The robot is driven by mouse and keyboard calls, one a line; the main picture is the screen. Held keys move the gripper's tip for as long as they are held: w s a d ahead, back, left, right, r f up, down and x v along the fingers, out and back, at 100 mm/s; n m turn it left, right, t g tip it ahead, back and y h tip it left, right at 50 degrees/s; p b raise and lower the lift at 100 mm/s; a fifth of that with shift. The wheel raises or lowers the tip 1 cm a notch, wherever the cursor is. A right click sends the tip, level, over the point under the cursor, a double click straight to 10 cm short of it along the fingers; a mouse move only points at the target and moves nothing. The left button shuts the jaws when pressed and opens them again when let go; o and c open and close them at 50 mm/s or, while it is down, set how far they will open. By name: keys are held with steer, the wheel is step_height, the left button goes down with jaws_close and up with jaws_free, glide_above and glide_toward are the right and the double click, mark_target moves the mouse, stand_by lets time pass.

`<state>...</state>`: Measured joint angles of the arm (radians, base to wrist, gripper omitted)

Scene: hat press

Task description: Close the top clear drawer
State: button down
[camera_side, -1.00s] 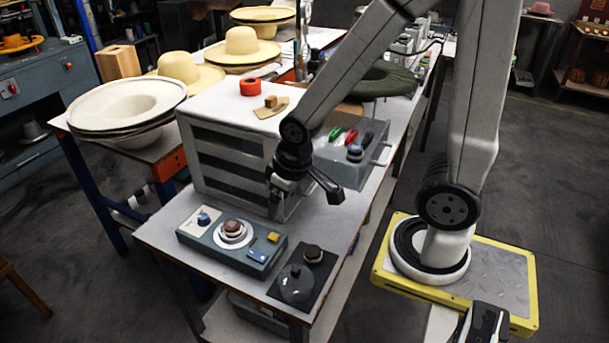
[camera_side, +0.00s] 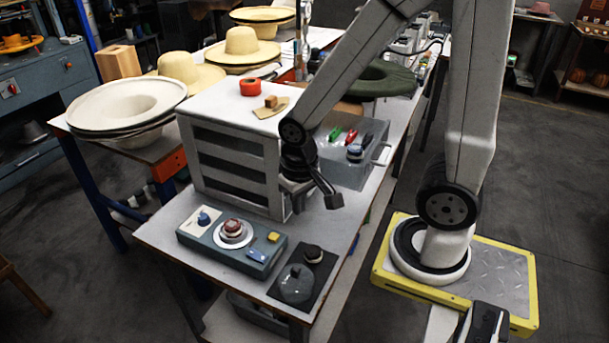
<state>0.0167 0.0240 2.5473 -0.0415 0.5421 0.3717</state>
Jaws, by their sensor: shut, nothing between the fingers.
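The top clear drawer (camera_side: 345,171) is pulled out from the right side of the white cabinet (camera_side: 235,106). It holds a red item, a green item and a round blue-and-white item, and its handle (camera_side: 381,154) is at its right end. My gripper (camera_side: 332,199) is shut and empty, just below the drawer's near lower edge in the picture. My wrist covers where the drawer meets the cabinet. I cannot tell whether my gripper touches the drawer.
A control box (camera_side: 232,240) with buttons and a black pad (camera_side: 302,275) with round items sit at the table's front. Hats stand behind and left.

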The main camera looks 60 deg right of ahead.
steer(key=s+d+r+m+g, duration=0.3)
steer(key=s+m+g, duration=0.25)
steer(key=m, duration=0.55)
steer(key=s+d+r+m+g, duration=0.35)
steer(key=s+m+g, duration=0.2)
steer(key=m, duration=0.55)
steer(key=s+d+r+m+t, duration=0.1)
steer(key=d+r+m+t, duration=0.2)
steer(key=d, duration=0.6)
steer(key=s+d+r+m+t, duration=0.1)
steer(key=d+r+m+t, duration=0.2)
steer(key=d+m, duration=0.3)
steer(key=d, duration=0.2)
steer(key=shift+s+d+m+t, duration=0.3)
steer(key=shift+d+m, duration=0.05)
steer(key=shift+m, duration=0.05)
steer(key=shift+f, duration=0.1)
step_height(320, 180, down, 10)
steer(key=shift+w, duration=0.25)
